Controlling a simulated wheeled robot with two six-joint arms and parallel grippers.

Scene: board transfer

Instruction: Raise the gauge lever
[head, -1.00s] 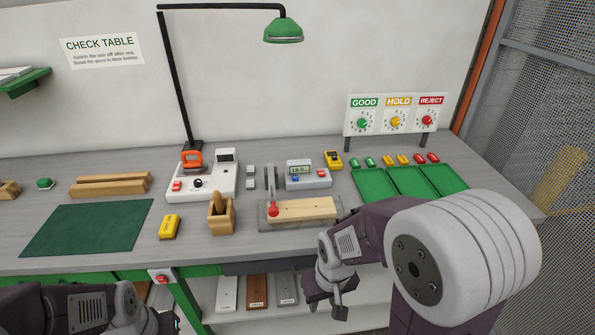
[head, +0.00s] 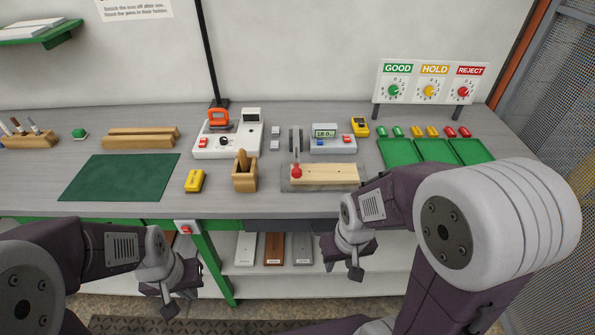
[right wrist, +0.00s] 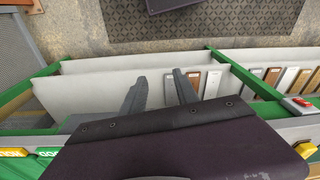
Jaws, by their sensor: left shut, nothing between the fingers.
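The gauge lever (head: 296,155) is a grey arm with a red knob (head: 297,172) at its front end. It lies low, with the knob over the left part of a pale wooden board (head: 330,174) on a grey base. A gauge box (head: 333,139) with a lit display stands behind the board. My left gripper (head: 172,306) is shut and empty, low in front of the bench. My right gripper (head: 356,270) is below the bench edge, in front of the shelf. The right wrist view shows its two fingers (right wrist: 160,92) apart with nothing between them.
A wooden holder (head: 245,178) and a yellow device (head: 194,181) stand left of the lever. A soldering station (head: 228,140) is behind them. Green trays (head: 400,151) lie to the right. A red switch (head: 186,228) sits on the bench front. The green mat (head: 120,177) is bare.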

